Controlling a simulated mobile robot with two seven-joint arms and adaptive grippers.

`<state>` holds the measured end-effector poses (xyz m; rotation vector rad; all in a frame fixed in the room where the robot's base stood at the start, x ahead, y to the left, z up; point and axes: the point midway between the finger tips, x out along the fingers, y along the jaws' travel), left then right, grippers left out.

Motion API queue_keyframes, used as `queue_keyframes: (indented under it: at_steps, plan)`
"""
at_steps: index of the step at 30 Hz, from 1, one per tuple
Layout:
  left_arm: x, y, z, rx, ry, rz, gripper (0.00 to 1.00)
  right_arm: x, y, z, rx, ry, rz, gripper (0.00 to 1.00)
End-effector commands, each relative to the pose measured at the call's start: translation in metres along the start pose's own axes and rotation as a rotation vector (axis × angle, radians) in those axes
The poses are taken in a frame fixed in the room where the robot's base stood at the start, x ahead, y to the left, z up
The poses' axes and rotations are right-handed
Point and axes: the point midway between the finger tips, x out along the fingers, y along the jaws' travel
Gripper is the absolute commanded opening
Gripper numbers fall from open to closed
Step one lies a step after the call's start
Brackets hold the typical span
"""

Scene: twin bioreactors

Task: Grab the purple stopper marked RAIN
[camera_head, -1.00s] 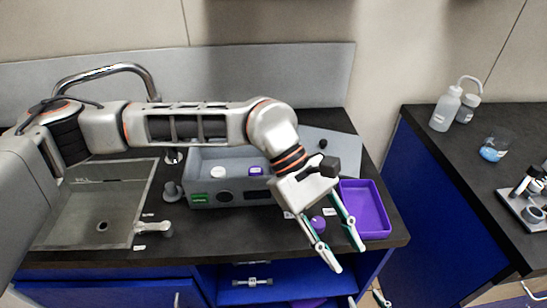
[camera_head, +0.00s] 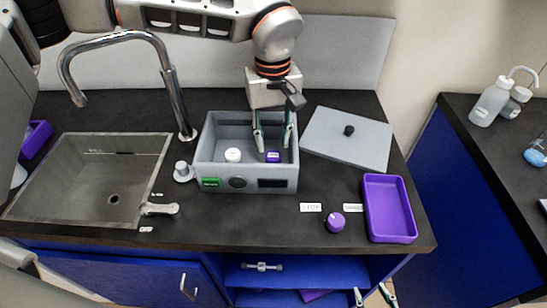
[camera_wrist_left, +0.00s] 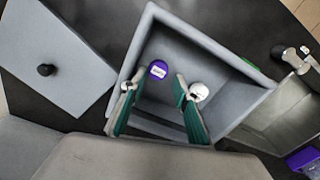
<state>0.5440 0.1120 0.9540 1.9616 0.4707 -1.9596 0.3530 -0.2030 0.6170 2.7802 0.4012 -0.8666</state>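The purple stopper (camera_head: 273,156) stands inside the grey open-topped box (camera_head: 215,183), right of a white stopper (camera_head: 233,155). In the left wrist view the purple stopper (camera_wrist_left: 158,68) bears a white label whose small letters I cannot read for sure. My left gripper (camera_head: 273,147) points down into the box. Its two teal fingers are spread, one on each side of the purple stopper, with nothing held. In the left wrist view the white stopper (camera_wrist_left: 199,91) is close to the right finger. My right gripper's tips (camera_head: 372,295) show at the bottom edge, apart and empty.
A grey lid (camera_head: 348,138) with a black knob lies right of the box. A purple tray (camera_head: 390,208) and a purple knob (camera_head: 335,222) stand in front on the counter. A sink (camera_head: 85,180) with a tall tap (camera_head: 172,95) is at the left.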

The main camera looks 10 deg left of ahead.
Motion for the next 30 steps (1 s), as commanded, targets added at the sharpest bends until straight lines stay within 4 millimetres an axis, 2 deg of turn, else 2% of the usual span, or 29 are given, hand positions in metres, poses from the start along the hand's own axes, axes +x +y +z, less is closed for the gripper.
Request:
queue_keyframes:
  at_steps: [8,15,23,25,30]
  plan:
    - [0.025,0.001,-0.002,0.000,-0.002,-0.001,0.31,0.000,0.000,0.000,-0.001,0.000,0.001,0.40]
    - [0.058,0.002,-0.004,0.001,-0.002,0.000,0.31,0.001,0.000,0.001,-0.001,0.000,0.000,0.40]
    - [0.061,0.002,-0.005,0.000,-0.001,0.002,0.31,0.001,0.000,0.000,-0.001,0.001,0.001,0.40]
    - [0.061,0.002,-0.005,0.000,-0.001,0.002,0.14,0.001,0.000,0.000,-0.001,0.001,0.001,0.40]
    - [0.061,0.002,-0.005,0.000,-0.001,0.002,0.13,0.001,0.000,0.000,-0.001,0.001,0.001,0.40]
